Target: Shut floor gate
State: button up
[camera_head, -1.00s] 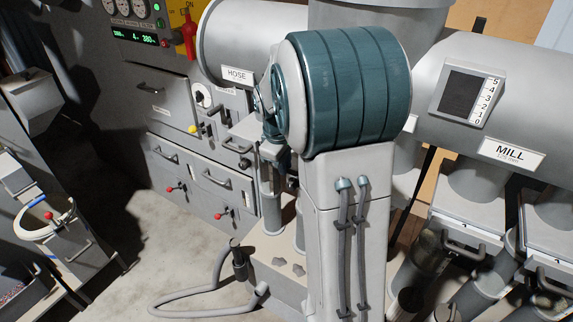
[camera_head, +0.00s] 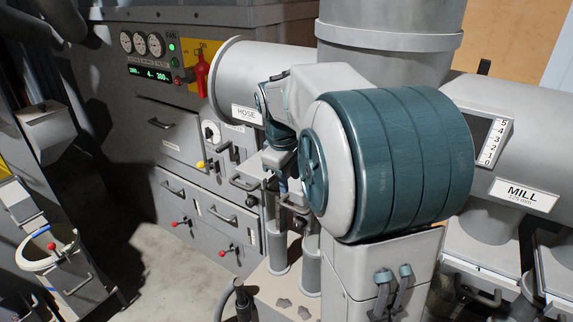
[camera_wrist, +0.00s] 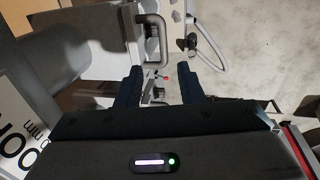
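My gripper (camera_wrist: 159,84) is open in the wrist view, with a clear gap between its two dark blue fingers. A grey bar handle (camera_wrist: 152,42) on a pale plate stands just past the fingertips. It is not between the fingers as far as I can see. Which gate this handle belongs to is not clear. A partly cut-off label (camera_wrist: 22,125) at the left shows large black letters, and I cannot read the whole word. In the head view my arm hides the gripper and much of the area below the HOSE label (camera_head: 246,114).
A grey pipe carries the MILL label (camera_head: 525,195) and a 0 to 5 scale (camera_head: 492,141). A panel with gauges and a red switch (camera_head: 202,75) stands at the back. Drawers with red knobs line the cabinet (camera_head: 205,205). Bare floor (camera_head: 135,255) lies at the left.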

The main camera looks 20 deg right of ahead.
jog(key=shift+s+a+r, duration=0.1)
jog(key=shift+a+r, duration=0.1)
jog(key=shift+r, duration=0.95)
jog(key=shift+s+a+r, duration=0.1)
jog(key=shift+a+r, duration=0.1)
jog(key=shift+r, duration=0.95)
jog(key=s+a+f+m+t+y, duration=0.1)
jog(key=s+a+f+m, duration=0.2)
jog(key=s, duration=0.7)
jog(key=s+a+f+m+t, duration=0.1)
jog(key=s+a+f+m, duration=0.2)
jog(key=s+a+f, duration=0.3)
jog(key=s, duration=0.3)
jog(key=shift+s+a+f+m+y, duration=0.25)
jog(key=shift+s+a+m+y, duration=0.05)
jog(key=shift+s+m+y, duration=0.1)
jog(key=shift+d, duration=0.1)
